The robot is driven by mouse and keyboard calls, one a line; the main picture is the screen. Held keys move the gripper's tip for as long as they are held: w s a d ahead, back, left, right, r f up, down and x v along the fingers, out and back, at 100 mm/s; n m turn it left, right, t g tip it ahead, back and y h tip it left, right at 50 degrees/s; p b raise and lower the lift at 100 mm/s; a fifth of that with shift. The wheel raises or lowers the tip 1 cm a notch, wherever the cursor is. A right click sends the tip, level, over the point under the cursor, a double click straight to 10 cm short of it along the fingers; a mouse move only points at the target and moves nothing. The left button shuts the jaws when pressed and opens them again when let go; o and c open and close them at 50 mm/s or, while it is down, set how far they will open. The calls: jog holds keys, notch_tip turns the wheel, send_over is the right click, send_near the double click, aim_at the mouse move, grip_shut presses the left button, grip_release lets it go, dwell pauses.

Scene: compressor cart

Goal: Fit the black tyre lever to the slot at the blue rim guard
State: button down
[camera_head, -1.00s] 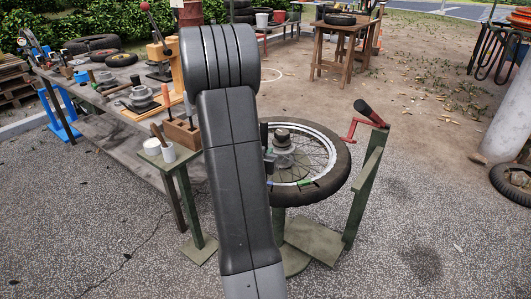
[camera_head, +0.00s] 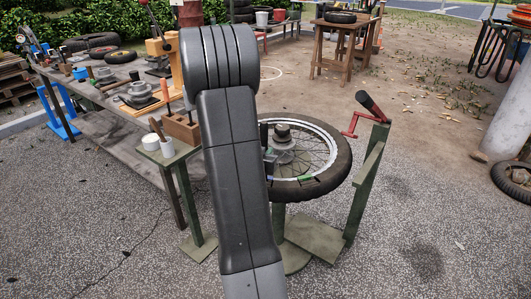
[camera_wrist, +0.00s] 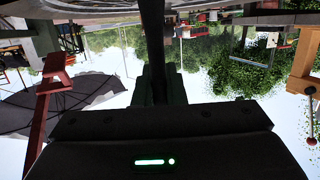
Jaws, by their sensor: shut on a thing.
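The black tyre lever (camera_wrist: 154,45) stands upright in the wrist view, a dark bar running from my gripper (camera_wrist: 163,78) to the top edge. My gripper is shut on it. In the head view my arm covers most of the gripper and the lever; a dark part of it shows at the wheel's left side. The spoked wheel with its black tyre (camera_head: 338,172) lies flat on a green stand, and a green guard (camera_head: 305,179) sits on its near rim. The blue rim guard and its slot cannot be clearly made out; my arm hides the wheel's left part.
A red crank with a black grip (camera_head: 371,106) rises on a green post (camera_head: 368,180) right of the wheel.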

jog(key=shift+f+b, duration=1.05)
jog(key=shift+f, duration=0.25)
